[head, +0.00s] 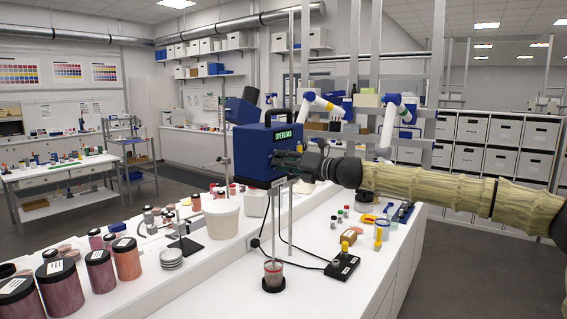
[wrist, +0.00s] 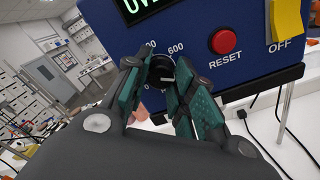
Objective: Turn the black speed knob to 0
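The black speed knob (wrist: 161,69) is on the front of the blue mixer box, in the wrist view. My gripper (wrist: 163,66) has its two green-padded fingers around the knob, one on each side, with no clear gap left. A light mark shows on the knob's lower face. Printed numbers stand above it, with "600" at its upper right; other numbers are partly hidden by the fingers. In the head view the blue mixer box (head: 250,155) shows a green "OVERLOAD" display (head: 284,135). My gripper (head: 300,160) is at its front, and the knob is hidden there.
A white bucket (head: 221,219) stands left.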

